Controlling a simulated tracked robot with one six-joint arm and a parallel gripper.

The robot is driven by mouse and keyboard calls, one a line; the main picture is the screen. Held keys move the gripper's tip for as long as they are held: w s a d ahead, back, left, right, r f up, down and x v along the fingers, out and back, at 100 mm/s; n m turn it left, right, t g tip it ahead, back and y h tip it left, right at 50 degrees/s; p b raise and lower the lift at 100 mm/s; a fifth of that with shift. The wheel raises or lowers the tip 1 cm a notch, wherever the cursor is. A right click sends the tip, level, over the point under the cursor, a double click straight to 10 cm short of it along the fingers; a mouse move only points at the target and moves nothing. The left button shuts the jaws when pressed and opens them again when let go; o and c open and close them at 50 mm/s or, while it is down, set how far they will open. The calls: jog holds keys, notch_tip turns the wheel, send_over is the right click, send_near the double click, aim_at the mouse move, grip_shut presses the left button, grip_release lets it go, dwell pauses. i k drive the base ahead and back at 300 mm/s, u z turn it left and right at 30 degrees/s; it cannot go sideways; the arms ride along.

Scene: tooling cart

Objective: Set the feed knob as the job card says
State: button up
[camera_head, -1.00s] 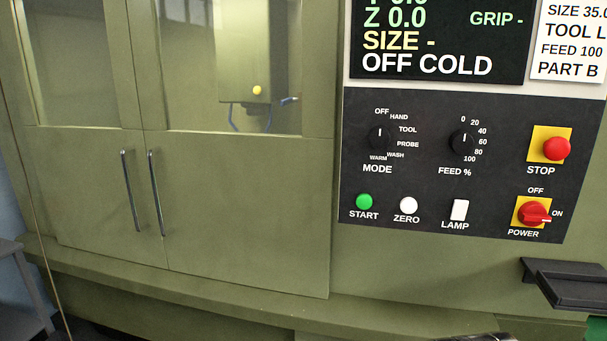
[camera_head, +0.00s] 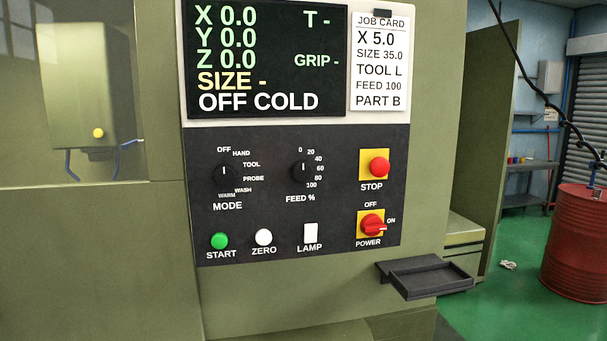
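The feed knob (camera_head: 303,173) is a round black dial on the dark control panel (camera_head: 345,225). Its white mark points up, near the 0 of a scale that runs to 100. The job card (camera_head: 379,62) hangs to the right of the screen and reads X 5.0, SIZE 35.0, TOOL L, FEED 100, PART B. The screen (camera_head: 265,60) shows X, Y and Z at 0.0, SIZE -, and OFF COLD. My gripper is not in view.
The mode knob (camera_head: 224,173) is left of the feed knob. Start (camera_head: 219,241), zero (camera_head: 263,237) and lamp (camera_head: 310,233) controls are below. The red stop button (camera_head: 380,166) and power switch (camera_head: 372,225) are right. A black tray (camera_head: 425,277) juts out lower right; a red drum (camera_head: 578,240) stands beyond.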

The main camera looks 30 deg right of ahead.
aim_at(301, 171)
jog(key=u, duration=0.55)
jog(key=k, duration=1.35)
jog(key=u, duration=0.4)
jog(key=i, duration=1)
jog(key=u, duration=0.1)
